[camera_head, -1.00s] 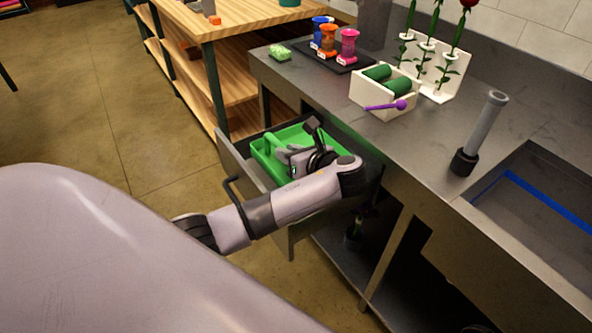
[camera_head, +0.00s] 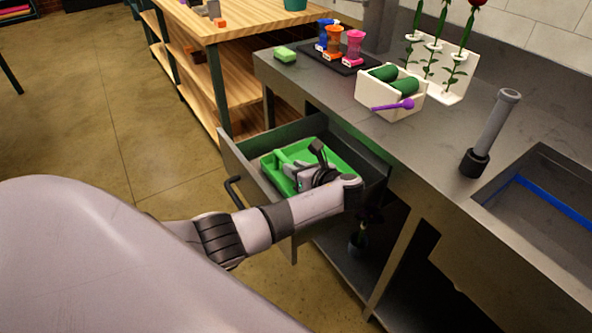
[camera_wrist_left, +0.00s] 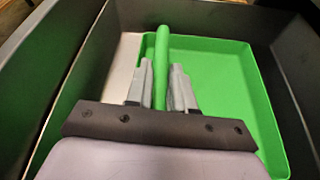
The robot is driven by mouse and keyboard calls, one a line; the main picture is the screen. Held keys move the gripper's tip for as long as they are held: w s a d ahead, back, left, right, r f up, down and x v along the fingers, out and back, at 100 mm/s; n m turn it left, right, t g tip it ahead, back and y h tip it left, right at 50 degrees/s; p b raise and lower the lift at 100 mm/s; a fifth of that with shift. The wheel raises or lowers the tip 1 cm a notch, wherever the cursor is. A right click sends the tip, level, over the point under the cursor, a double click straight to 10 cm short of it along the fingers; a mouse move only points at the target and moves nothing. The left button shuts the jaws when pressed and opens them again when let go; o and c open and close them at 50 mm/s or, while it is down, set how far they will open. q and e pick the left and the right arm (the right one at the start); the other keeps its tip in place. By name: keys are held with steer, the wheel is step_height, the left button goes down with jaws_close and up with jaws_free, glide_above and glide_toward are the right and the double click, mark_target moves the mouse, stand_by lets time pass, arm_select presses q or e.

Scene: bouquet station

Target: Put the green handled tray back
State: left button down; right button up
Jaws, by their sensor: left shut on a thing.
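The green handled tray (camera_head: 341,155) is inside the open drawer (camera_head: 239,150) under the steel counter. It looks empty in the left wrist view (camera_wrist_left: 225,95), where its green handle (camera_wrist_left: 162,50) runs up between my fingers. My left gripper (camera_head: 297,181) reaches down into the drawer. In the left wrist view my left gripper (camera_wrist_left: 161,90) is shut on the handle. Whether the tray rests fully on the drawer floor I cannot tell. My right gripper is not in view.
The drawer's handle (camera_head: 232,192) sticks out at the front. A wooden shelf unit (camera_head: 245,95) stands behind.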

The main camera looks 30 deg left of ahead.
arm_select(q)
steer(key=c, duration=1)
jaws_free()
steer(key=p+v, duration=0.1)
steer(key=v, duration=1.1)
